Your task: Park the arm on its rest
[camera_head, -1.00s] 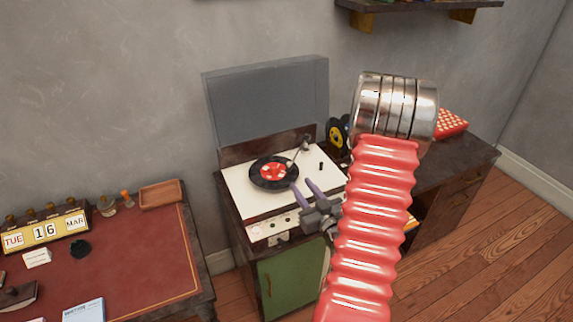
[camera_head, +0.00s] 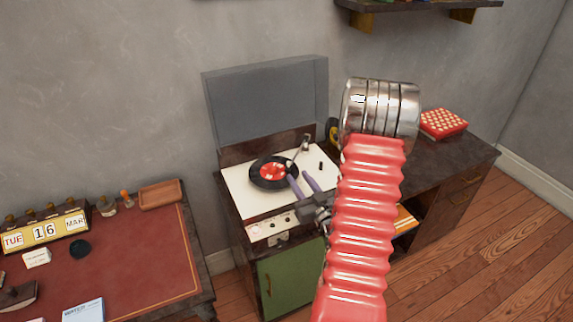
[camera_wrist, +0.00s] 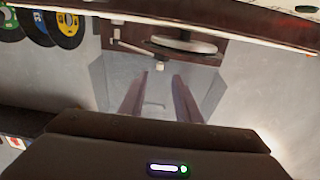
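The record player (camera_head: 240,190) has a cream deck and a raised grey lid (camera_head: 266,100). A black record with a red label (camera_head: 272,172) lies on it. The thin tonearm (camera_head: 298,153) runs from its pivot at the back right toward the record's right side; whether its tip touches the record is too small to tell. The tonearm also shows in the wrist view (camera_wrist: 133,48), near the platter (camera_wrist: 183,44). My gripper (camera_head: 299,178) has two purple fingers, apart and empty, close to the record's right front edge. In the wrist view (camera_wrist: 160,90) nothing is between the fingers. The tonearm's rest is not clearly visible.
My red sleeved arm hides the player's right side. A red dotted box (camera_head: 443,123) sits on the cabinet to the right. A desk (camera_head: 130,250) with a date display (camera_head: 45,230) and a tray (camera_head: 160,194) stands left. Records (camera_wrist: 68,28) hang left in the wrist view.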

